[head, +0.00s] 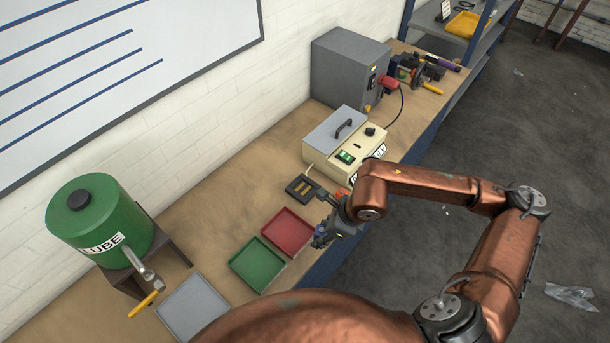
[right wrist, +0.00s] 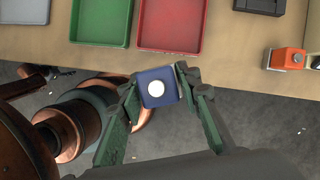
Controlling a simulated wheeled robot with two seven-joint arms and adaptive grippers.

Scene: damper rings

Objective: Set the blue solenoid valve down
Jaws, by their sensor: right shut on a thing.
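The blue solenoid valve (right wrist: 157,87) is a small blue block with a white round spot on its face. My right gripper (right wrist: 157,92) is shut on it, a finger on each side. In the right wrist view it appears just off the bench's front edge, against the floor. In the head view my right gripper (head: 322,236) is beside the red tray (head: 288,232), at the bench front, and only a bit of the blue valve (head: 319,243) shows. The green tray (head: 257,264) lies left of the red one. Both trays look empty. My left gripper is not in view.
A grey tray (head: 193,308) lies left of the green one. A black slotted block (head: 302,188) and a cream box with a green switch (head: 340,150) stand behind the red tray. A green LUBE tank (head: 100,220) stands at left. An orange-topped part (right wrist: 287,58) is at right.

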